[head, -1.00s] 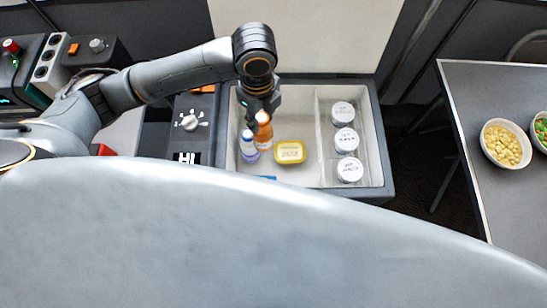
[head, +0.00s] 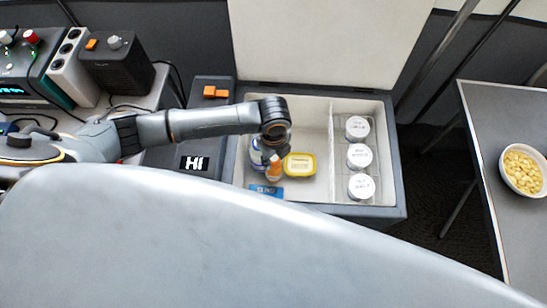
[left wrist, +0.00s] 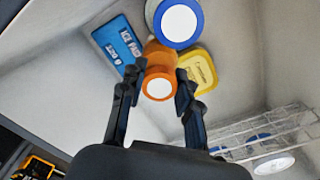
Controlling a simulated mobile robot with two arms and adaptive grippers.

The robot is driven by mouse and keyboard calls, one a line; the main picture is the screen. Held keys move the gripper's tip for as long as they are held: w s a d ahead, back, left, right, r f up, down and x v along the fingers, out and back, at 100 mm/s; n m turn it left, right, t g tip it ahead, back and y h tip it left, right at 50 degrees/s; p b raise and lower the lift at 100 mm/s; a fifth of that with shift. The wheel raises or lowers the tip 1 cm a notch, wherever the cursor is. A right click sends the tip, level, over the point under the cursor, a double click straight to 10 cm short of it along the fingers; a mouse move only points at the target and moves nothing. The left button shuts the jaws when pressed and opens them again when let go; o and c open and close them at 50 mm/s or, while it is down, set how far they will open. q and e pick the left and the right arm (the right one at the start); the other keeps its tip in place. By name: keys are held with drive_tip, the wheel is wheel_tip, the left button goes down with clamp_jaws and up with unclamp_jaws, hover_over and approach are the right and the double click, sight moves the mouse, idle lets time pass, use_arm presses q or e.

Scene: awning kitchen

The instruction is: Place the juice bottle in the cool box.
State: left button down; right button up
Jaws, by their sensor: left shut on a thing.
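The box lid (head: 325,45) is open. I cannot tell whether the bottle's base touches the box floor. My right gripper is not in view.
Around the bottle are a blue-capped bottle (left wrist: 179,22), a yellow tub (left wrist: 198,72) and a blue ice pack (left wrist: 120,46). A wire rack with white-lidded jars (head: 358,156) fills the right compartment. A table with a bowl (head: 523,170) stands at right.

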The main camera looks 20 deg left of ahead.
use_arm(q)
drive_tip(key=shift+f, duration=0.5)
drive_tip(key=c, duration=1)
unclamp_jaws()
drive_tip(key=shift+f, duration=0.15)
drive_tip(key=shift+o, duration=0.2)
wheel_tip(320, 180, up, 12)
drive_tip(key=p, duration=0.1)
drive_tip(key=shift+p, duration=0.3)
